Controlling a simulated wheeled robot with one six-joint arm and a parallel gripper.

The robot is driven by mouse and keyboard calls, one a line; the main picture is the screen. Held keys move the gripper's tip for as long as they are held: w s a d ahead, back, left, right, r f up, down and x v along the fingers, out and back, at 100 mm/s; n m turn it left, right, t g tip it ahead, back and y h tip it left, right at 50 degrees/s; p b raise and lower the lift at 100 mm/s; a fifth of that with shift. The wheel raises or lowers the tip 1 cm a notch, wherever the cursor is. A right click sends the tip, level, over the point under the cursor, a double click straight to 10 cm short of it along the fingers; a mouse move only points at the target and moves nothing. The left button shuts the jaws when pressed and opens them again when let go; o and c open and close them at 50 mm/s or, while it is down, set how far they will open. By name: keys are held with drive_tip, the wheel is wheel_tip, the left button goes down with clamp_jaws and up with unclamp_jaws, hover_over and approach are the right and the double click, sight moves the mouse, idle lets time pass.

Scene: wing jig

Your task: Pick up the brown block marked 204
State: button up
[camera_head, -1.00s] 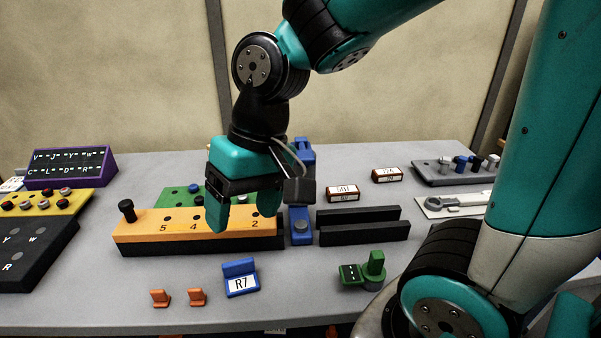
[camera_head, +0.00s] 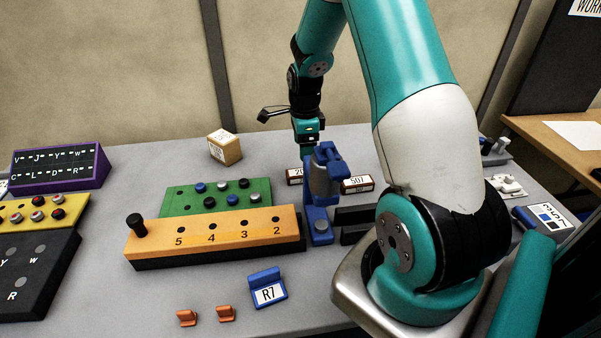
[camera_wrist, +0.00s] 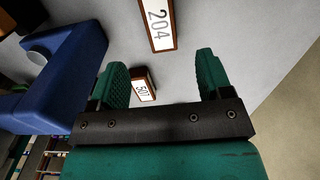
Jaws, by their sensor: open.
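The brown block marked 204 (camera_wrist: 158,27) lies at the top of the wrist view, with a white label face. In the head view the block with a partly readable label "20" (camera_head: 294,177) sits behind the blue clamp, partly hidden. My gripper (camera_wrist: 162,70) is open and empty, its two green fingers apart; the 204 block is beyond the fingertips, not between them. In the head view my gripper's teal body (camera_head: 309,130) is above and behind the clamp, its fingers mostly hidden.
A second brown block, marked 507 (camera_head: 357,184), lies right of the clamp and shows between the fingers in the wrist view (camera_wrist: 143,87). The blue clamp (camera_head: 322,190) stands close to my gripper. A tan box (camera_head: 225,147) is back left; black rails (camera_head: 355,215) are in front.

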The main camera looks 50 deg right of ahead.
wheel_tip(320, 180, down, 4)
drive_tip(key=shift+f+p, duration=0.15)
drive_tip(key=shift+p, duration=0.2)
drive_tip(key=shift+w+a+f+p, duration=0.1)
drive_tip(key=shift+f+p, duration=0.35)
drive_tip(key=shift+f, duration=0.85)
drive_tip(key=shift+w+a+f+p, duration=0.1)
drive_tip(key=shift+f+p, duration=0.35)
drive_tip(key=shift+f, duration=0.85)
drive_tip(key=c, duration=1)
